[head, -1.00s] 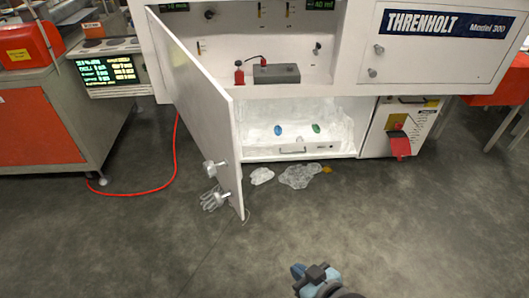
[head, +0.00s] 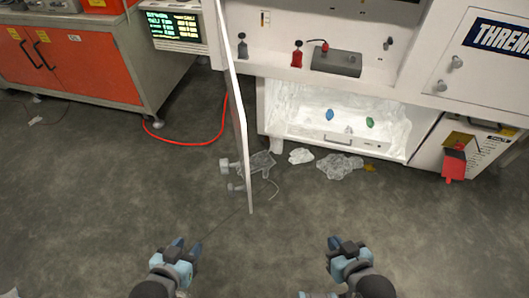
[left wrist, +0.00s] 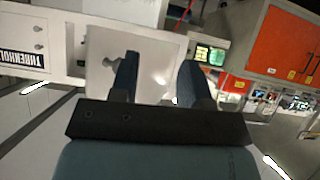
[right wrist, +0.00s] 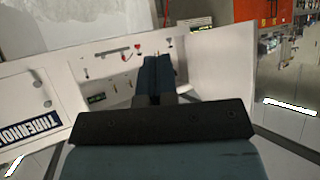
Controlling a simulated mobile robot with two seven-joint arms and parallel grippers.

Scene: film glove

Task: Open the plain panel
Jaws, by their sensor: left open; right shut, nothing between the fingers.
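The plain white panel (head: 240,130) is a door standing swung open, seen nearly edge-on in the head view. Metal knobs (head: 230,175) are on its left face near the lower end. The panel also shows in the left wrist view (left wrist: 105,75), with a knob near the fingers, and in the right wrist view (right wrist: 215,70). My left gripper (head: 182,246) is open and empty, below and left of the panel's lower end. My right gripper (head: 342,243) is shut and empty, over the floor to the right. Neither touches the panel.
The cabinet's lower bay (head: 340,105) is open, with plastic film, a blue item and a green item. Crumpled film (head: 340,166) lies on the floor before it. A red hose (head: 190,142) runs left of the panel. An orange cabinet (head: 75,65) stands at the left. The front floor is clear.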

